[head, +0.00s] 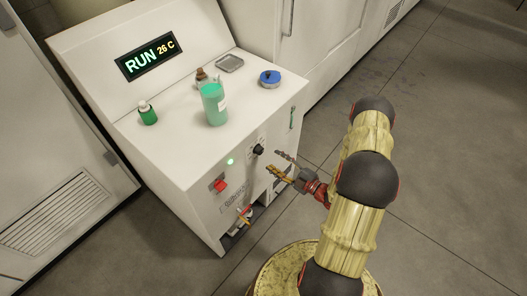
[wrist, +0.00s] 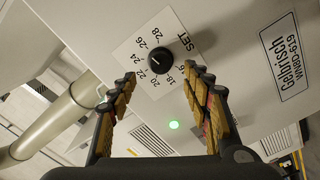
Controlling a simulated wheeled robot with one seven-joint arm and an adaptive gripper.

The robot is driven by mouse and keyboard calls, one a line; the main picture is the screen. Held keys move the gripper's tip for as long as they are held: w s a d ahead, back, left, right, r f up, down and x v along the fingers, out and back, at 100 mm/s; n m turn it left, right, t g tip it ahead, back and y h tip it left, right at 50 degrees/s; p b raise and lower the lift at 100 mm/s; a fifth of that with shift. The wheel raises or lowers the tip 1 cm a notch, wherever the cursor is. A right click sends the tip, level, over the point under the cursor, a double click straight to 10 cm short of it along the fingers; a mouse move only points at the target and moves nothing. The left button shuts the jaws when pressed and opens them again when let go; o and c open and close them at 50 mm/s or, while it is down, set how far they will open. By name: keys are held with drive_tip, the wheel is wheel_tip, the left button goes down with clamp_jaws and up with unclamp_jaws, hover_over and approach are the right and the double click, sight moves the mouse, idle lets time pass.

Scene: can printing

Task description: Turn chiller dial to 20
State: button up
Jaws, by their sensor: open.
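The chiller dial (wrist: 161,63) is a round black knob on a white scale plate in the wrist view. The scale runs from 28 at the top down the left side past 20 at the bottom. The pale pointer mark seems to lie up and left, near 26 or 24. The dial also shows on the chiller front in the head view (head: 258,150). My gripper (wrist: 160,73) is open, its fingers either side of the lower part of the dial in the picture. I cannot tell whether they touch it. The display (head: 150,54) reads RUN 26 C.
A red switch (head: 219,185) and a lit green lamp (head: 230,161) are on the same panel. The floor at right is clear.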

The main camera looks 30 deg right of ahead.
sight(262, 152)
drive_tip(key=shift+b+x, duration=0.7)
drive_tip(key=shift+x, duration=3.2)
drive_tip(key=shift+c, duration=1.4)
drive_tip(key=shift+f, duration=0.1)
drive_tip(key=c, duration=0.9)
